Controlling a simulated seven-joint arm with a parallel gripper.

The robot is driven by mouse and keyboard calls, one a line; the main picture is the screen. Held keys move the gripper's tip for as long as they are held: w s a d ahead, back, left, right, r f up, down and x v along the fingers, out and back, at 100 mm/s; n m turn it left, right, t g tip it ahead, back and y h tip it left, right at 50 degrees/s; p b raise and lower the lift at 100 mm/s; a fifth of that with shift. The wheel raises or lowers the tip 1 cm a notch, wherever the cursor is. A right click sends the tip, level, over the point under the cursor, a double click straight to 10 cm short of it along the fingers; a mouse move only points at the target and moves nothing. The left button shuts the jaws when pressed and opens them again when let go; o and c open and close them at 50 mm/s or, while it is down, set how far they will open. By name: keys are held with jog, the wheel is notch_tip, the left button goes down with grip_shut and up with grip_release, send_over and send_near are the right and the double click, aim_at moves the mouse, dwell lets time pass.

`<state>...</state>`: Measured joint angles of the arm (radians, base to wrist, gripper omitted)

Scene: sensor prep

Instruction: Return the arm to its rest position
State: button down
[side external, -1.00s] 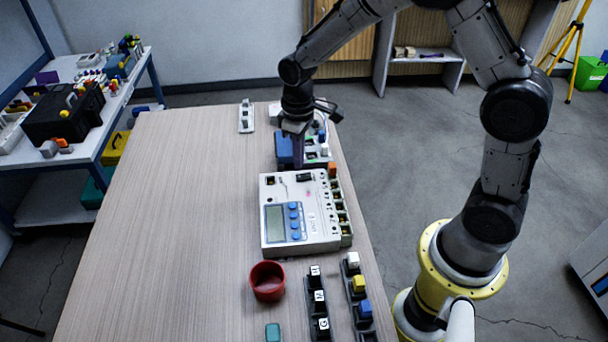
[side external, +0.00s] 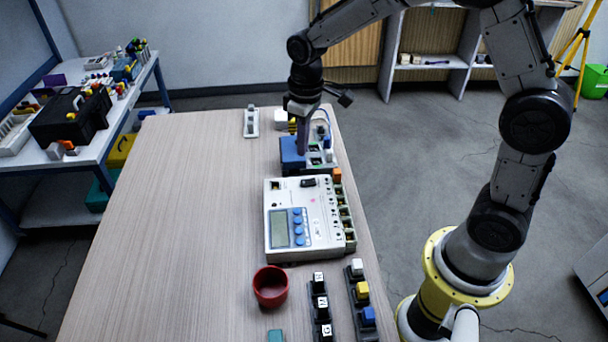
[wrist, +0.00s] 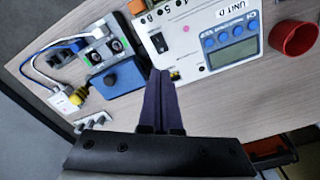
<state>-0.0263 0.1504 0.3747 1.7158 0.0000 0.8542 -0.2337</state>
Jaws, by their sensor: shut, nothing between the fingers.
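My gripper (side external: 302,152) is shut and empty, with its two dark purple fingers pressed together. It points down above the far half of the wooden table. In the wrist view the closed fingertips (wrist: 160,76) show between a blue box (wrist: 118,78) and a white meter unit (wrist: 205,40). In the side view the fingers overlap the blue box (side external: 290,157) and stand behind the meter unit (side external: 305,215). The exact height of the fingertips above the table is hard to tell.
A red cup (side external: 270,287) and racks of small blocks (side external: 361,300) stand near the table's front. A white-and-grey holder (side external: 251,122) stands at the far end. A wired module (wrist: 104,47) sits beside the blue box. The table's left side (side external: 170,220) is clear.

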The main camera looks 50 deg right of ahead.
jog(key=s+r+t, duration=0.4)
jog(key=s+r, duration=0.6)
jog(key=r, duration=0.5)
jog(key=s+d+f+m+t, duration=0.1)
jog(key=s+f+m, duration=0.1)
jog(key=s, duration=1.1)
jog(key=shift+s+f+m, duration=0.4)
jog(key=shift+f, duration=0.1)
